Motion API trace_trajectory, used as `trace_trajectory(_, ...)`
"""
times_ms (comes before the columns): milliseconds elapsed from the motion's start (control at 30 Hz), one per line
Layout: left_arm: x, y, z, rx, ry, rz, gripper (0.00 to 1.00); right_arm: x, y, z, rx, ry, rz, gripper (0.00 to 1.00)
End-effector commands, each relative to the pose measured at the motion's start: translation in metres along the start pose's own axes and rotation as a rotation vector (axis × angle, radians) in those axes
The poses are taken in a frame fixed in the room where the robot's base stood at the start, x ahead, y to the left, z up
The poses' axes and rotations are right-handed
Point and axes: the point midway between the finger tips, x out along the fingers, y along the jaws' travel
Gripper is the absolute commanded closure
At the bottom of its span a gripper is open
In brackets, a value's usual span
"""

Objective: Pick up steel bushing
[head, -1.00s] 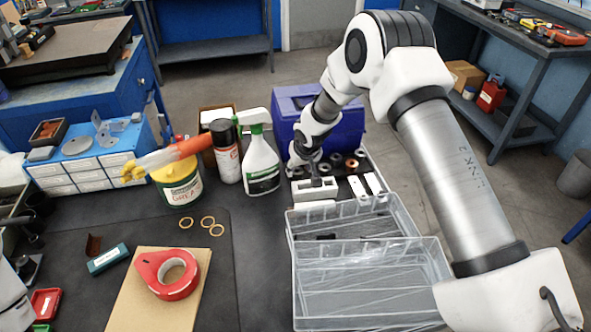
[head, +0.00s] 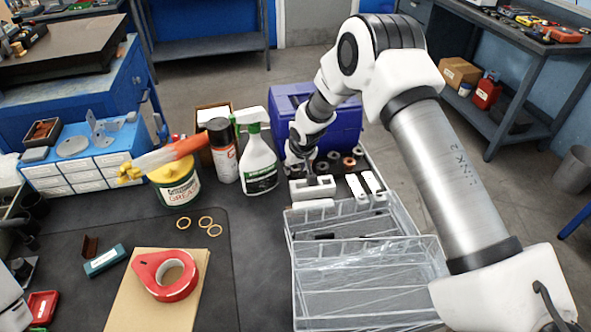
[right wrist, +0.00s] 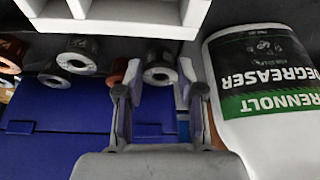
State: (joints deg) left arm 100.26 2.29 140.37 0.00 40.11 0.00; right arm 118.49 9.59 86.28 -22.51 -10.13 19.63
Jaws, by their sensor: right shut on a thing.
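My right gripper (head: 311,168) reaches down at the back of the bench, between the white spray bottle and the blue box. In the right wrist view, its two fingers (right wrist: 157,92) stand on either side of a grey steel bushing (right wrist: 159,75) and are shut on it. Whether the bushing touches the bench is hard to tell. In the head view the fingers are small and the held bushing is not clear. Other grey and copper bushings (head: 349,163) stand in a cluster to the right of the gripper. My left gripper is not shown.
A white slotted block (head: 313,189) stands just in front of the gripper. The degreaser bottle (head: 258,165) is close on its left, the blue box (head: 345,125) behind. Clear bins (head: 365,285) stand in front. The dark mat is free near the brass rings (head: 205,222).

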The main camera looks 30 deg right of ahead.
Motion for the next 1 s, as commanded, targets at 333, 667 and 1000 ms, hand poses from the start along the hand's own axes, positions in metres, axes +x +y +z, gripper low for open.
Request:
trace_trajectory(333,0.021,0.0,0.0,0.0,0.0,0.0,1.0,-0.033,-0.033,0.016,-0.007,0.001,0.0,1.0)
trace_trajectory(667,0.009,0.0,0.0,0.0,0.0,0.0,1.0,-0.072,-0.097,0.063,-0.005,-0.001,0.002,1.0)
trace_trajectory(1000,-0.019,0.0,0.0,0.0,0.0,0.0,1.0,-0.077,-0.12,0.083,-0.001,0.001,0.0,1.0)
